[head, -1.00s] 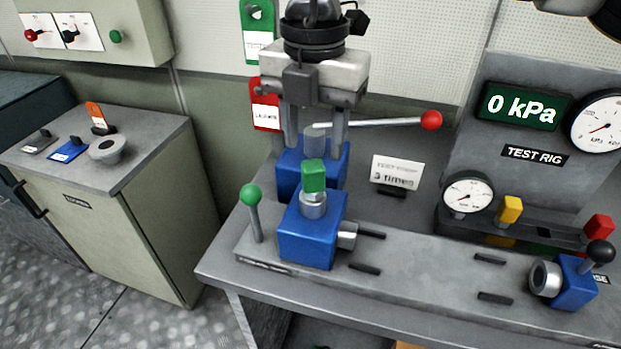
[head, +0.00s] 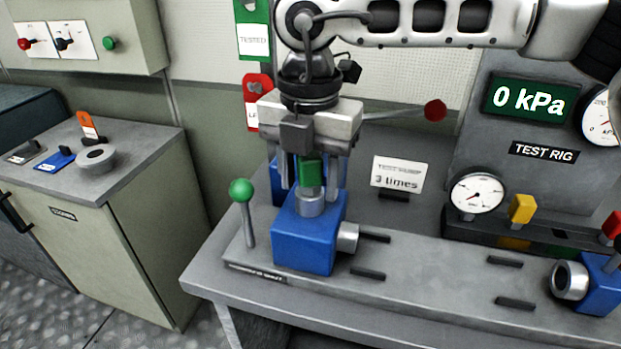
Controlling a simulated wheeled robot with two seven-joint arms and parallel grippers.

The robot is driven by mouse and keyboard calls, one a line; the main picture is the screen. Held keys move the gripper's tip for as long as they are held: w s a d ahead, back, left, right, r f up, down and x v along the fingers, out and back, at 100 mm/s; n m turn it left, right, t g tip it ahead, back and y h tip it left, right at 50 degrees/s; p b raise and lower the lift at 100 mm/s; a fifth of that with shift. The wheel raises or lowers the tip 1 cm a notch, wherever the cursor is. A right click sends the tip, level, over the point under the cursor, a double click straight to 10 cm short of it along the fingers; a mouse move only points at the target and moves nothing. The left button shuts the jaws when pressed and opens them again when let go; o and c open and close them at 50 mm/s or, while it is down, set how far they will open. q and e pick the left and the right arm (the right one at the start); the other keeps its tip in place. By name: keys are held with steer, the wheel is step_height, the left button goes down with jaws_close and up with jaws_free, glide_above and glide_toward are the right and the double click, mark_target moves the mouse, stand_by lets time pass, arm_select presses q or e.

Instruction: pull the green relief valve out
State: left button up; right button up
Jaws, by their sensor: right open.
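The green relief valve (head: 312,171) has a green square top on a silver collar (head: 312,203), standing upright in the blue block (head: 305,240) on the bench fixture. My right gripper (head: 310,182) comes down from above, jaws open. Its two fingers appear on either side of the green top, though in this view I cannot tell whether they touch it or are level with it in depth. The gripper body hides part of the area behind. My left gripper is out of the picture.
A green-knobbed lever (head: 241,191) stands close left of the block. A red-knobbed lever (head: 435,110) reaches right behind my gripper. A card reading "3 times" (head: 398,174), a gauge (head: 478,193) and a second blue block (head: 603,281) are to the right. The bench front is mostly clear.

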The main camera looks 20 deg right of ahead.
steer(key=c, duration=0.9)
steer(key=shift+o, duration=0.2)
steer(key=shift+r, duration=0.25)
steer(key=shift+r, duration=0.3)
steer(key=shift+r+p, duration=0.35)
steer(key=shift+p, duration=0.05)
steer(key=shift+r, duration=0.35)
steer(key=shift+r+p, duration=0.5)
steer(key=shift+r, duration=0.25)
steer(key=shift+r, duration=0.2)
steer(key=shift+r+p, duration=1)
steer(key=shift+r, duration=0.95)
